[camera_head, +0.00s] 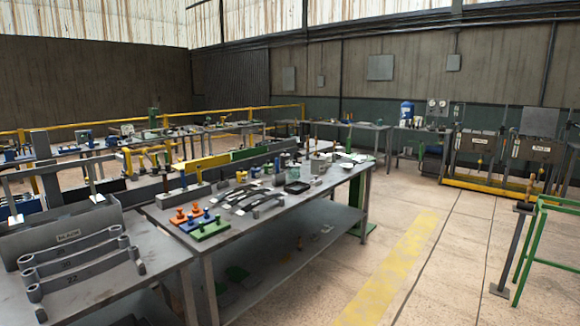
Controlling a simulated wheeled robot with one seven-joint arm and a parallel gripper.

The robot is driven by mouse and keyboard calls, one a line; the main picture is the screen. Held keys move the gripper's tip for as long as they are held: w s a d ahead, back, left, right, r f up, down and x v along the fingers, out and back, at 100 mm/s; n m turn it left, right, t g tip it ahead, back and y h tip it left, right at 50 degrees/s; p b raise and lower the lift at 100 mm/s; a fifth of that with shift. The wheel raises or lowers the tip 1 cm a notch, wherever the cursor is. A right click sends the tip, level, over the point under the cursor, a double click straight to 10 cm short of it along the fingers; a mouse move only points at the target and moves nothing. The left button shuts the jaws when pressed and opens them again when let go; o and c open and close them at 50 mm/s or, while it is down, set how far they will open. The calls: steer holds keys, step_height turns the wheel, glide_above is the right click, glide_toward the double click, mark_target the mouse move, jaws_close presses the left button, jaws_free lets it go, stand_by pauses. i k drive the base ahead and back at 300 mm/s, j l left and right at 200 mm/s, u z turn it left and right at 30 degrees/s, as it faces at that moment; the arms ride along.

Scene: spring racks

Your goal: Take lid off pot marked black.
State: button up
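My gripper is not in view. I cannot make out a pot with a lid marked black. A grey metal rack (50,228) at the left front carries a small label that is too small to read surely. Curved grey spring bars (85,264) lie in front of it on the near table. On the middle workbench (178,213) stand several small grey and dark items, among them a black tray (297,187), and whether one is a lidded pot I cannot tell.
Small orange, blue and green fixtures (210,230) stand on the workbench's near end. A yellow-striped floor (391,268) lies clear to the right. A green frame (540,230) stands at the right edge. A yellow-based rack (490,189) with labelled boxes is at the back right.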

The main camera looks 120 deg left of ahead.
mark_target(317, 168)
steer(key=u, duration=3.55)
steer(key=i+l+z, duration=0.25)
steer(key=i, duration=0.3)
steer(key=i+l+z, duration=0.1)
steer(key=i+z, duration=0.2)
steer(key=i, duration=0.3)
steer(key=i+j+z, duration=0.15)
steer(key=i+z, duration=0.15)
steer(key=i, duration=1.5)
steer(key=i+u, duration=0.1)
steer(key=i, duration=0.5)
steer(key=i+l+u, duration=0.1)
steer(key=i, duration=0.45)
steer(key=i+l+u, duration=0.1)
steer(key=i, duration=0.5)
steer(key=i+u, duration=0.3)
steer(key=u, duration=0.2)
steer(key=i+u, duration=0.3)
steer(key=u, duration=0.15)
steer(key=i+l+u, duration=0.2)
steer(key=u, duration=0.3)
steer(key=i+u, duration=0.35)
steer(key=i+l+u, duration=0.1)
steer(key=u, duration=0.25)
steer(key=i+l+u, duration=0.2)
steer(key=u, duration=0.15)
